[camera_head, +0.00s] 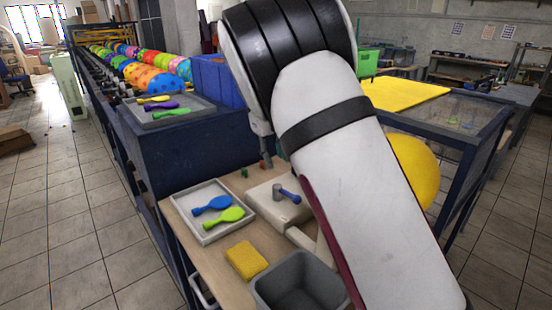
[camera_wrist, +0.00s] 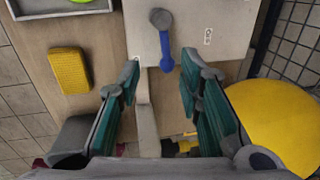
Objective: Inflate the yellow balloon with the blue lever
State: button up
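The blue lever (camera_head: 289,196) sits on a pale block-shaped machine on the wooden table, with a grey round knob at its pivot. In the wrist view the lever (camera_wrist: 165,52) points down toward the space between my fingertips. My gripper (camera_wrist: 160,85) is open, with its two teal-padded fingers apart and nothing between them. A large round yellow balloon (camera_wrist: 278,118) is at the right of the wrist view. In the head view the yellow balloon (camera_head: 416,168) is partly hidden behind my arm.
A tray (camera_head: 203,233) with flat blue and green balloons lies left of the machine. A yellow sponge (camera_head: 246,260) and a grey bin (camera_head: 292,288) are at the table's front. A dark wire-mesh frame (camera_wrist: 300,35) stands to the right.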

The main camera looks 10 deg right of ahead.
jog(key=shift+d, duration=0.15)
jog(key=c, duration=0.7)
jog(key=shift+d+f+n, duration=0.15)
jog(key=shift+d+n, duration=0.2)
jog(key=shift+n, duration=0.35)
grip_shut()
jog(key=d+f+n+t+h+p, duration=0.1)
jog(key=d+n+p, duration=0.4)
jog(key=n, duration=1.3)
jog(key=x, duration=0.3)
jog(key=d+x, duration=0.1)
jog(key=x, duration=0.2)
jog(key=d+x, duration=0.1)
jog(key=x, duration=0.3)
jog(key=shift+w+r+b, duration=0.3)
jog(key=shift+r+b, duration=0.05)
jog(key=shift+b, duration=0.05)
jog(key=shift+s+a+f+p, duration=0.1)
jog(key=shift+s+a+p, duration=0.2)
jog(key=shift+a, duration=0.2)
jog(key=shift+s+a+f+p, duration=0.1)
jog(key=shift+s+a+p, duration=0.15)
jog(key=shift+a, duration=0.3)
jog(key=shift+s+a+f, duration=0.3)
jog(key=shift+s+a, duration=0.15)
jog(key=shift+a, duration=0.15)
